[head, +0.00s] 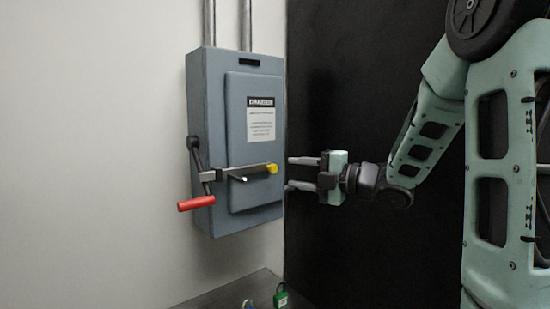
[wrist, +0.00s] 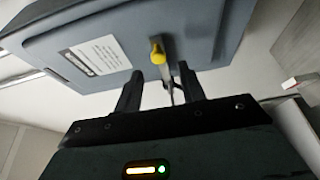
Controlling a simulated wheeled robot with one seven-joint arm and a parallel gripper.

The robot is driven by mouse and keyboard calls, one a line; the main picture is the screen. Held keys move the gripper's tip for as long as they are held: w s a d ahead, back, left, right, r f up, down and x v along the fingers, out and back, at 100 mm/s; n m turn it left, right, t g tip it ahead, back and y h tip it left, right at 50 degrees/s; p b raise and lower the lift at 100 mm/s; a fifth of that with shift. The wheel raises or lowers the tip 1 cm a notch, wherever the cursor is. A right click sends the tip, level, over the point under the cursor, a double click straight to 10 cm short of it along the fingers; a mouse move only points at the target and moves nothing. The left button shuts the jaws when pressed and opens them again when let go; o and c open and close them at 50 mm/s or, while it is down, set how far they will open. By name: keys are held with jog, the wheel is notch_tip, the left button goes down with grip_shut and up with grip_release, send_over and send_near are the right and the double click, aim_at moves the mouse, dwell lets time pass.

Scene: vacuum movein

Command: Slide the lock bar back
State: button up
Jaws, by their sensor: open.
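A grey electrical box (head: 215,85) hangs on the wall, with a white label (head: 261,120) on its door. The lock bar (head: 245,171) runs across the door's lower part and has a yellow knob (head: 271,168) at its right end. A dark lever with a red handle (head: 197,203) sits at the box's left side. My gripper (head: 290,173) is open and empty just right of the box, level with the knob. In the wrist view the yellow knob (wrist: 157,52) shows ahead of and between the two open fingers (wrist: 157,80), apart from them.
A dark panel (head: 345,70) stands behind my gripper. Conduits (head: 246,25) rise from the box's top. A green padlock (head: 281,297) lies on a surface at the bottom, with a blue item (head: 248,304) beside it. The wall left of the box is clear.

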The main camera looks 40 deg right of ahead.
aim_at(275, 169)
jog(key=p+x, duration=0.2)
jog(key=x, duration=0.4)
jog(key=shift+r+p, duration=0.2)
jog(key=shift+p, duration=0.2)
jog(key=shift+w+a+f, duration=0.1)
jog(key=shift+w+a, duration=0.15)
jog(key=shift+w, duration=0.3)
